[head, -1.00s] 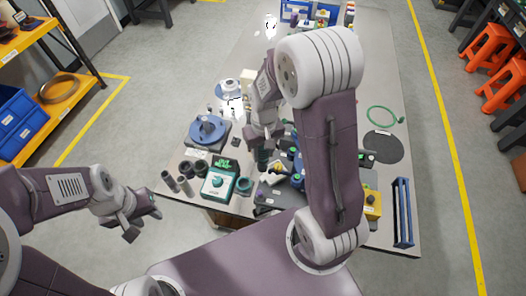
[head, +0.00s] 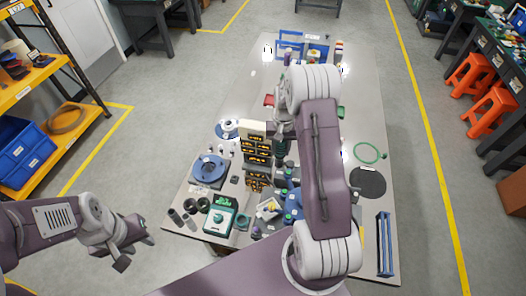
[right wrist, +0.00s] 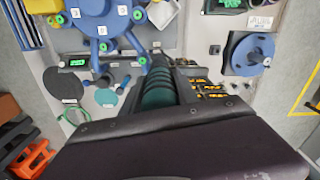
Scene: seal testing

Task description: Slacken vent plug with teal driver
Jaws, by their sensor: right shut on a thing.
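My right gripper (head: 282,130) is shut on the teal driver (head: 281,147), which it holds over the middle of the table. In the right wrist view the driver's ribbed teal handle (right wrist: 158,92) lies between the fingers, and its tip is hard to make out. Beyond it is a blue hub with radiating arms and numbered tags (right wrist: 98,22). It also shows in the head view (head: 292,202), partly behind my right arm. I cannot pick out the vent plug for certain. My left gripper (head: 134,247) is open and empty, left of the table.
A dark rack with orange labels (head: 256,160) stands just left of the driver. A blue round fixture (head: 209,168), a teal-and-white meter box (head: 220,216) and dark cups stand at left. A black disc (head: 368,182), green ring (head: 368,152) and blue rail frame (head: 385,245) lie at right.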

